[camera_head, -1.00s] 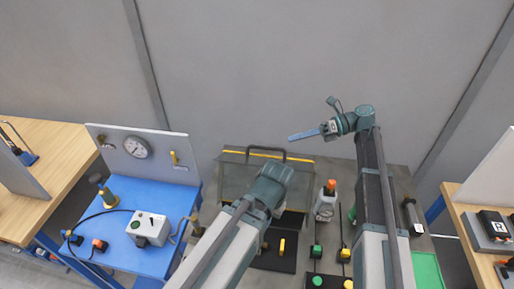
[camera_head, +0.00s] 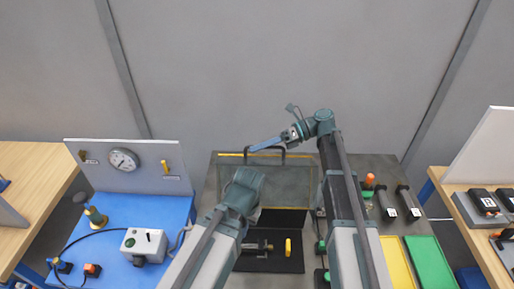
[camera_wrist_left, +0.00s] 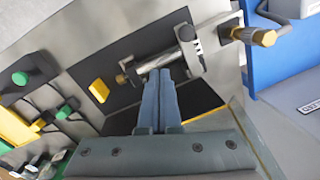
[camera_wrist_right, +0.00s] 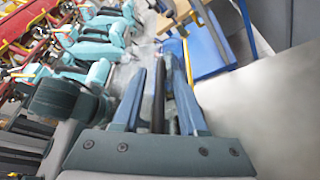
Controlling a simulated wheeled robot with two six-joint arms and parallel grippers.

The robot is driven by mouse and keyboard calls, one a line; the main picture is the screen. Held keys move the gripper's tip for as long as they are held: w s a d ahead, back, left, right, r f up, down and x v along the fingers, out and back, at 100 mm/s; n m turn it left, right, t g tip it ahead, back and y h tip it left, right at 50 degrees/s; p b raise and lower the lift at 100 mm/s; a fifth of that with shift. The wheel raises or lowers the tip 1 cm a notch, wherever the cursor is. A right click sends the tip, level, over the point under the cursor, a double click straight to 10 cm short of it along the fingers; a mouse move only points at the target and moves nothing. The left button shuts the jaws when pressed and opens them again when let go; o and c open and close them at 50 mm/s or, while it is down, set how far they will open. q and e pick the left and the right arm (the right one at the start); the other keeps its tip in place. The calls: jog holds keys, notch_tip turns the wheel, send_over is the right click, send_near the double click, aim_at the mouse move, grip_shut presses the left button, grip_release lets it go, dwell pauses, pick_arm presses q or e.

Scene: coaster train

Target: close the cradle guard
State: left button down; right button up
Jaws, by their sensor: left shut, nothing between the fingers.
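The cradle guard is a see-through panel (camera_head: 292,187) with a yellow strip along its top edge, standing raised at the back of the grey bench. Its black handle (camera_head: 282,149) arches above that edge. My right gripper (camera_head: 265,145) is at the handle. In the right wrist view its blue fingers (camera_wrist_right: 158,85) are apart, with the dark handle bar (camera_wrist_right: 158,100) between them and gaps showing. My left gripper (camera_wrist_left: 160,75) is shut and empty, low over the dark cradle base beside a metal cylinder (camera_wrist_left: 154,63). In the head view its fingers are hidden behind my wrist.
A yellow block (camera_head: 288,247) sits on the black plate in front of the guard. Black tools (camera_head: 408,202), a yellow tray (camera_head: 397,264) and a green tray (camera_head: 430,262) lie to the right. A blue bench (camera_head: 150,207) with a gauge panel stands left.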

grip_shut()
dwell(1.2)
